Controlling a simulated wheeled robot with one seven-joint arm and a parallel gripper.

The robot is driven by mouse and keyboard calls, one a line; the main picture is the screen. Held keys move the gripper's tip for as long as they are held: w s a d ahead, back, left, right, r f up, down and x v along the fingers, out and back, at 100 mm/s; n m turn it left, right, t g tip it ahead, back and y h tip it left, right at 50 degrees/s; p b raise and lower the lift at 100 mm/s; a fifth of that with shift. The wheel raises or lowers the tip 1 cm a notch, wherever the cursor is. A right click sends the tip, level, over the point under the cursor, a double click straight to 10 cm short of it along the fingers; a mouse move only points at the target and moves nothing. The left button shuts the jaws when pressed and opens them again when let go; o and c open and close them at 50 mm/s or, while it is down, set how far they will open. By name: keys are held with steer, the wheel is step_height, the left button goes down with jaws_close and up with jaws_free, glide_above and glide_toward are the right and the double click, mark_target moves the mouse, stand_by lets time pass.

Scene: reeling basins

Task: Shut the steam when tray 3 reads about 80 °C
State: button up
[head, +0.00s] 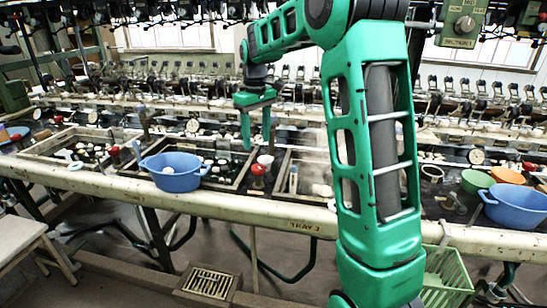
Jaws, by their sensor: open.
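The label TRAY 3 (304,226) is on the front rail, right of centre. The tray 3 basin (284,188) lies behind it, its right part hidden by my arm, with pale haze over it. A red-topped valve (258,170) stands at its left edge. A slim pale upright piece (293,178), perhaps a thermometer, stands at the basin's left side; no reading can be made out. My gripper (256,132) is open and empty, pointing down above and behind the red valve, apart from it.
A blue tub (173,171) sits on the rail left of the valve. Other red valves (113,151) stand along the bench. Orange (507,175) and blue (516,206) tubs are at right. A green crate (445,275) and floor grate (208,283) are below. Reeling machinery fills the back.

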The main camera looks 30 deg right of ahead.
mark_target(257, 166)
step_height(257, 166, down, 10)
steer(key=shift+r, duration=0.1)
stand_by(0.4)
steer(key=c, duration=1.1)
steer(key=shift+o, duration=0.2)
steer(key=shift+m, duration=0.4)
steer(key=m, duration=0.3)
steer(key=shift+m, duration=2.3)
